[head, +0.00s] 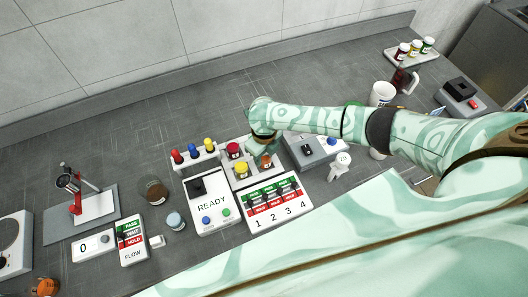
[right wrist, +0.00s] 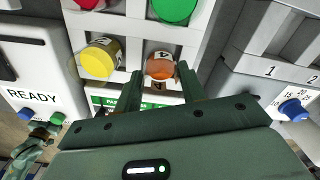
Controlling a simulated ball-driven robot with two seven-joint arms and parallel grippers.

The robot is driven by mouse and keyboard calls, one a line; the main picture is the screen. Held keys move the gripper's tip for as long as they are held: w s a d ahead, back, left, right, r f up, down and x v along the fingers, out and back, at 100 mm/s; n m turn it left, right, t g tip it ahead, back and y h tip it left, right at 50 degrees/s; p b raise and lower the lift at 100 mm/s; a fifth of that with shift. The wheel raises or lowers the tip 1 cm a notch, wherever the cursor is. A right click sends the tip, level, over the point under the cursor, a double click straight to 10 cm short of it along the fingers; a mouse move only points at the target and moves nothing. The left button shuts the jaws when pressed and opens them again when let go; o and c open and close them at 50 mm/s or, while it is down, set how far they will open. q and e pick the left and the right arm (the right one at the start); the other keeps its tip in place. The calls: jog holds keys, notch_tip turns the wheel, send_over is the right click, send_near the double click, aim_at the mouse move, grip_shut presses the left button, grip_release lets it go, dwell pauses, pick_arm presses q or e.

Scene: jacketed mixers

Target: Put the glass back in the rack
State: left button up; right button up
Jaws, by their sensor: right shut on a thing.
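My right gripper (head: 265,150) reaches over the white rack block (head: 243,178) in the middle of the bench. In the right wrist view its two dark fingers (right wrist: 160,84) stand on either side of a small orange-brown glass (right wrist: 160,67), shut on it. The glass also shows in the head view (head: 266,161).
A READY box (head: 208,204) stands left, and a panel numbered 1 to 4 (head: 272,203) in front. A grey-white box with a blue knob (head: 313,150) stands close on the right. A white mug (head: 382,94) and a tray of jars (head: 411,55) are farther right. Bench behind is clear.

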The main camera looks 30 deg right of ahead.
jog(key=shift+f, duration=0.45)
jog(key=o, duration=1.6)
notch_tip(320, 180, up, 6)
jog(key=p, duration=0.5)
jog(key=shift+s, duration=0.1)
